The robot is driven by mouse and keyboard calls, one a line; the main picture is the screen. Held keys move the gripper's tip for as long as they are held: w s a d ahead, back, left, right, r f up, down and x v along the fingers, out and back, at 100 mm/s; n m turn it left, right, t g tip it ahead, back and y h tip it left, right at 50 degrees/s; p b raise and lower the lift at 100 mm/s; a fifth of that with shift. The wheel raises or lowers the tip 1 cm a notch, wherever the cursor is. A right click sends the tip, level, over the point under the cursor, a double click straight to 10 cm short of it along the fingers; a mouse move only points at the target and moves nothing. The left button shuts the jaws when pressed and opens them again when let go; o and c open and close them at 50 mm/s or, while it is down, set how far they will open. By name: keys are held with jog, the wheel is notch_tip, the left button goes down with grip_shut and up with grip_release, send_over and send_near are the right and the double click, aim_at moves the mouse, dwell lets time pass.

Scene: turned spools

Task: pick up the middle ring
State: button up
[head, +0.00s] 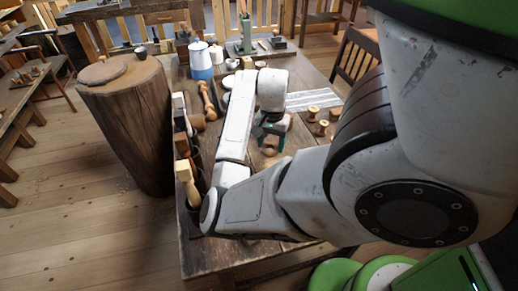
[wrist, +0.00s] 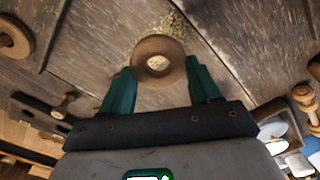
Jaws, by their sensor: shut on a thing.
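The ring between my fingers, a round tan wooden ring (wrist: 158,47) with a pale centre, shows in the wrist view. My gripper (wrist: 160,75) is shut on it, with one teal finger at each side. In the head view my gripper (head: 270,135) points down over the table, and a small tan patch shows below it, too small to make out clearly. I cannot tell whether the held ring touches the tabletop.
Several turned spools (head: 313,113) stand right of my gripper on the wooden table (head: 215,258). Mallets and turned pieces (head: 184,172) line its left edge. A blue and white pot (head: 201,62) stands at the back. A large wooden stump (head: 128,125) is left of the table.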

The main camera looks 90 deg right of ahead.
jog(key=s+r+p, duration=0.1)
jog(key=s+r, duration=0.2)
jog(key=s, duration=0.4)
jog(key=shift+d+r, duration=0.15)
jog(key=shift+d, duration=0.15)
